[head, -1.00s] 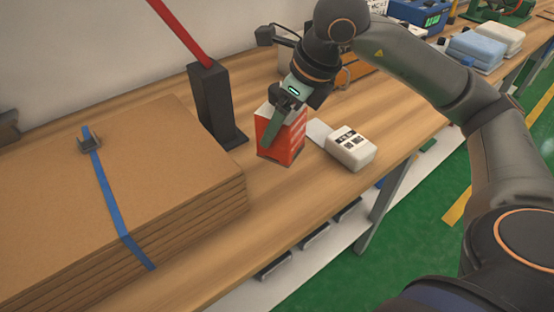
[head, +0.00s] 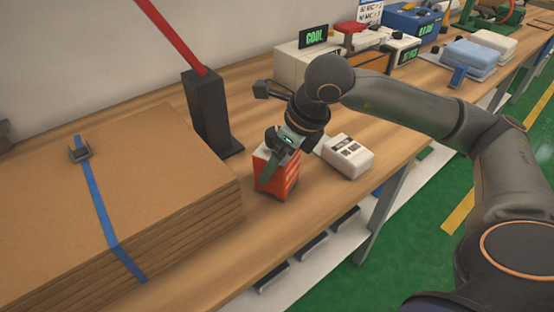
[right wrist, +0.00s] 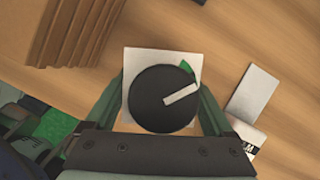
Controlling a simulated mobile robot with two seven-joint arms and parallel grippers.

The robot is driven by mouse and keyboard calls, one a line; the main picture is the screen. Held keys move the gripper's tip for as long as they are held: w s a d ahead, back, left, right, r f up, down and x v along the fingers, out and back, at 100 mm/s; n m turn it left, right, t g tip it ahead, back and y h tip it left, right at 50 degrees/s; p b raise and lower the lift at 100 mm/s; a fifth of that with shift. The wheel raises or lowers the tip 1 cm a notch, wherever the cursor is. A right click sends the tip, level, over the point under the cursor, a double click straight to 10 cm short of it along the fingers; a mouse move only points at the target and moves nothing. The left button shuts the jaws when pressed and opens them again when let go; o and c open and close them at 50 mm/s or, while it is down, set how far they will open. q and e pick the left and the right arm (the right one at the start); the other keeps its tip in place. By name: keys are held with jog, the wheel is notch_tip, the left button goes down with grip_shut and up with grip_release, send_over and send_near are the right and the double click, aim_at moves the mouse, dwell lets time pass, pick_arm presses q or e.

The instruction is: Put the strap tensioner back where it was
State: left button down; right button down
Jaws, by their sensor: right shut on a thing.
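A red box (head: 278,178) with pale marks is at the bench, right of the cardboard stack and left of a pale labelled box. The right wrist view shows a white square top (right wrist: 133,58) with a round black dial (right wrist: 158,98), a pale pointer and a green mark. My right gripper (head: 272,170) is shut on the red box, its fingers (right wrist: 160,100) on either side. I cannot tell whether the box's base touches the bench. My left gripper is not in view. I cannot tell for certain which object is the strap tensioner.
The cardboard stack (head: 165,170) carries a blue strap (head: 102,215) with a dark buckle (head: 79,152). A black post (head: 208,115) with a red bar (head: 170,32) stands behind the red box. The pale labelled box (head: 348,157) is close on the right. Bare bench lies in front.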

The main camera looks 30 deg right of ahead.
grip_release()
jog(key=shift+r+p, duration=0.3)
jog(key=p+v, duration=0.1)
jog(key=v, duration=1)
jog(key=shift+s+r+p, duration=0.2)
jog(key=shift+r+p, duration=0.05)
jog(key=shift+p, duration=0.1)
jog(key=shift+s+d+f, duration=0.1)
jog(key=shift+s, duration=0.05)
